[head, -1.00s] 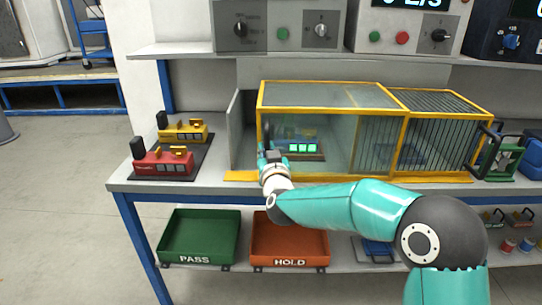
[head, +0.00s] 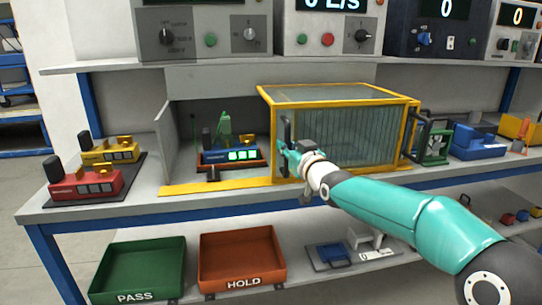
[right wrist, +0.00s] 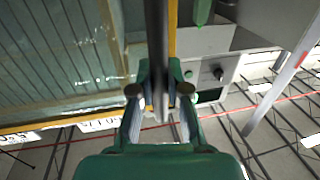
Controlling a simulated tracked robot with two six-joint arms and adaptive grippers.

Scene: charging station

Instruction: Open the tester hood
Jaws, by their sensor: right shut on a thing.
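The tester hood (head: 340,90), clear panels in a yellow frame, now sits over the barred cage section on the right of the bench. Its dark upright handle (head: 286,128) is at the hood's left front corner. My right gripper (head: 287,158) is shut on this handle. In the right wrist view the handle (right wrist: 157,40) runs as a dark bar between the fingers of the gripper (right wrist: 160,92). Left of the hood, the tester bay is uncovered and holds a blue unit with green lights (head: 242,155). My left gripper is not in view.
Red (head: 85,183) and yellow (head: 110,151) units stand on a dark mat at left. A second dark handle (head: 416,138) and a green-framed item (head: 436,143) are right of the hood. Green PASS (head: 140,262) and orange HOLD (head: 240,255) trays lie on the lower shelf.

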